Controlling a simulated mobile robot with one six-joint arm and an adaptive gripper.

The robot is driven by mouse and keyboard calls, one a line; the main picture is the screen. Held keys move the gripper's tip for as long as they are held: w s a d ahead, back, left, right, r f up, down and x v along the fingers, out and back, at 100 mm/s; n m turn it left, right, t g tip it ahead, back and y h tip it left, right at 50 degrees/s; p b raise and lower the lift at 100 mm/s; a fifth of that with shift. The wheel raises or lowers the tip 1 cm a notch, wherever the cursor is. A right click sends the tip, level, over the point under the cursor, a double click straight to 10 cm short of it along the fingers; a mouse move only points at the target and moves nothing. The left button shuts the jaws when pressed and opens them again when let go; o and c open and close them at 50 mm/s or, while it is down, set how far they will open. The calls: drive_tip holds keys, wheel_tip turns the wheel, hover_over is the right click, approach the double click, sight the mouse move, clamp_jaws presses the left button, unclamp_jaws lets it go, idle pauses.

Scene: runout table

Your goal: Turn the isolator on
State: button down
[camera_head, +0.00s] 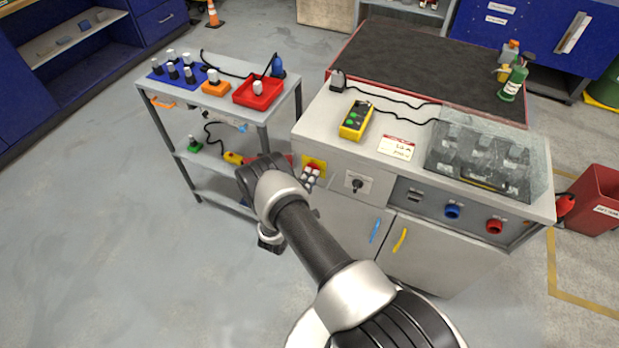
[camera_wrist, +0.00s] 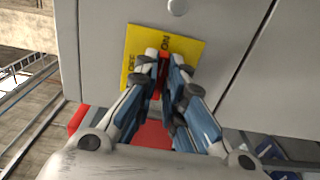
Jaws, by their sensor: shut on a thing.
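The isolator's yellow plate (camera_head: 318,161) is on the end of the grey cabinet's front, left of a black knob. In the wrist view the plate (camera_wrist: 189,48) shows dark lettering, with ON near its upper middle and another word at its left edge. My gripper (camera_head: 310,176) is at the plate. In the wrist view my gripper (camera_wrist: 165,62) is closed around the isolator's red handle (camera_wrist: 163,77), with a finger on each side. The fingers hide much of the handle, so I cannot tell its exact angle.
A black knob (camera_head: 356,184) is right of the isolator, with blue (camera_head: 452,211) and red (camera_head: 494,227) sockets farther along. A grey trolley (camera_head: 222,102) with small parts stands to the left. A yellow control box (camera_head: 356,121) lies on the cabinet top. Floor at left is clear.

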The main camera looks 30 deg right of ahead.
idle(0.3)
drive_tip(key=c, duration=1.7)
unclamp_jaws()
drive_tip(key=v, duration=1.2)
drive_tip(key=shift+r, duration=0.1)
